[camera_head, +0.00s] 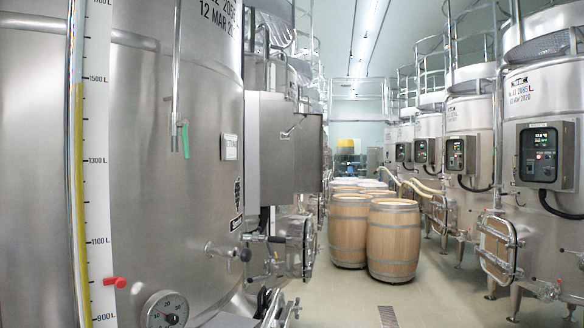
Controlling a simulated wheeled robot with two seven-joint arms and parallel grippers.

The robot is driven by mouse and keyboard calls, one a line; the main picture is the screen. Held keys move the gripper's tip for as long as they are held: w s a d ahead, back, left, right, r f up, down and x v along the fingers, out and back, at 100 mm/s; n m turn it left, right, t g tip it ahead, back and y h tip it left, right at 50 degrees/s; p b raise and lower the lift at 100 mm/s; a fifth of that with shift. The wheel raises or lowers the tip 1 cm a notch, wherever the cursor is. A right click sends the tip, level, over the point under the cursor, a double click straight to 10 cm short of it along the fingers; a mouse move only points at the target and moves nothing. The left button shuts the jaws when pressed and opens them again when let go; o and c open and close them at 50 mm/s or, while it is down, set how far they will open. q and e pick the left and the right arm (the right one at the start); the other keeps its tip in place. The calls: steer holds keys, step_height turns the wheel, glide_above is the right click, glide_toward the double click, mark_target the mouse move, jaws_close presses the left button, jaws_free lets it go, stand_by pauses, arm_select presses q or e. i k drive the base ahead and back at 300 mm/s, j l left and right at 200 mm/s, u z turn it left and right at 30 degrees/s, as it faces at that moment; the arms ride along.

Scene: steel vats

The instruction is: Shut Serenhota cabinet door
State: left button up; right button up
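I see no thing that I can clearly tell is the Serenhota cabinet or its door. A grey steel box (284,150) with a small handle on its face is mounted between the vats at centre left. I cannot tell whether it is the cabinet, and no open door shows on it. Neither of my grippers is in view, and no part of my arms shows.
A large steel vat (185,120) with a gauge and valves fills the left. More vats (545,100) with control boxes (547,153) line the right. Wooden barrels (394,240) stand mid-aisle. The pale floor (430,295) in front of them is clear, with a drain grate (388,316).

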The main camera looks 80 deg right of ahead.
mark_target(308, 144)
steer(key=k+l+z, duration=0.1)
steer(key=l+z, duration=0.2)
steer(key=z, duration=0.15)
steer(key=l+z, duration=0.7)
steer(key=z, duration=0.15)
steer(key=l+z, duration=0.45)
steer(key=i+l+z, duration=0.1)
steer(key=z, duration=0.35)
steer(key=i+l+z, duration=0.15)
steer(key=l+z, duration=0.3)
steer(key=i+l+z, duration=0.25)
steer(key=i, duration=0.9)
steer(key=i+l+z, duration=0.2)
steer(key=i, duration=0.95)
steer(key=i+l+u, duration=0.1)
steer(key=i+u, duration=0.35)
steer(key=i+l+u, duration=0.25)
steer(key=i+u, duration=0.2)
steer(key=i+l+u, duration=0.45)
steer(key=k+j, duration=0.05)
